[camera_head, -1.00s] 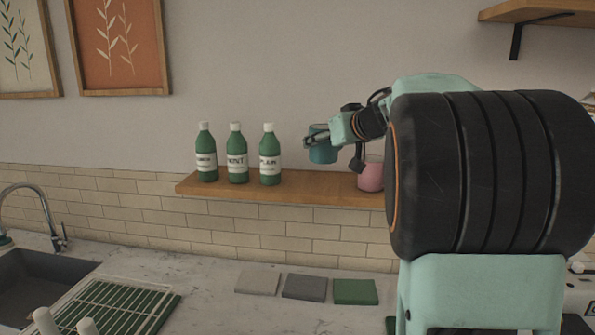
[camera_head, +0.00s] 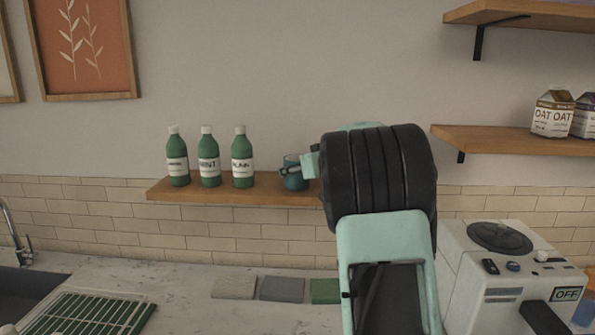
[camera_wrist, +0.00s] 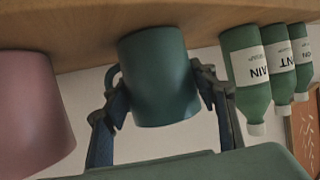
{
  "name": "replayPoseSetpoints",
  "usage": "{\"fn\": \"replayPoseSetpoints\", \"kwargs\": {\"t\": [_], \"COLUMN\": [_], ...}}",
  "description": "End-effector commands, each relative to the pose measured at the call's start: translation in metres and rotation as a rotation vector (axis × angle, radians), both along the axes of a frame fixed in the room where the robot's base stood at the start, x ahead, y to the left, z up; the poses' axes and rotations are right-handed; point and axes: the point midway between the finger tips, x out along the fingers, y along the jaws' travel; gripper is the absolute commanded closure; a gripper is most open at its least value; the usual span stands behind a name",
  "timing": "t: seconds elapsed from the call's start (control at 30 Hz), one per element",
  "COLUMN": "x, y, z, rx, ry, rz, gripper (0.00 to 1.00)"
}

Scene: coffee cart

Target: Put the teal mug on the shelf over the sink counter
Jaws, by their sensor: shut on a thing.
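The teal mug (camera_head: 293,180) is at the wooden shelf (camera_head: 225,197) on the wall, right of the green bottles. It also shows upright in the upside-down wrist view (camera_wrist: 158,80), its base at the shelf surface; it looks to touch the wood. My gripper (camera_head: 291,169) is shut on the mug, with one finger on each side of its body in the wrist view (camera_wrist: 161,84). A pink mug (camera_wrist: 32,110) stands on the shelf beside the teal mug, with a gap between them. My arm hides the pink mug and the shelf's right part in the head view.
Several green bottles (camera_head: 209,162) stand left of the mug on the shelf. Below are a counter (camera_head: 190,290) with folded cloths (camera_head: 282,288), a dish rack (camera_head: 95,310) and a sink (camera_head: 25,285). A white coffee machine (camera_head: 500,265) stands right. Another shelf (camera_head: 510,140) holds oat cartons (camera_head: 551,113).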

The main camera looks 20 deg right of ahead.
Motion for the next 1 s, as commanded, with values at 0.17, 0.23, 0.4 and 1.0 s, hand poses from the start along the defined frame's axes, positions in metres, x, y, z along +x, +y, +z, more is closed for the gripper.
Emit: {"fn": "replayPoseSetpoints", "kwargs": {"t": [0.17,0.23,0.4,1.0], "x": [0.0,0.0,0.0,-0.056], "y": [0.0,0.0,0.0,-0.009], "z": [0.0,0.0,0.0,0.025], "rx": [0.0,0.0,0.0,0.001], "ry": [0.001,0.001,0.001,-0.001], "rz": [0.0,0.0,0.001,-0.001], "gripper": [0.43,0.35,0.3,0.3]}}
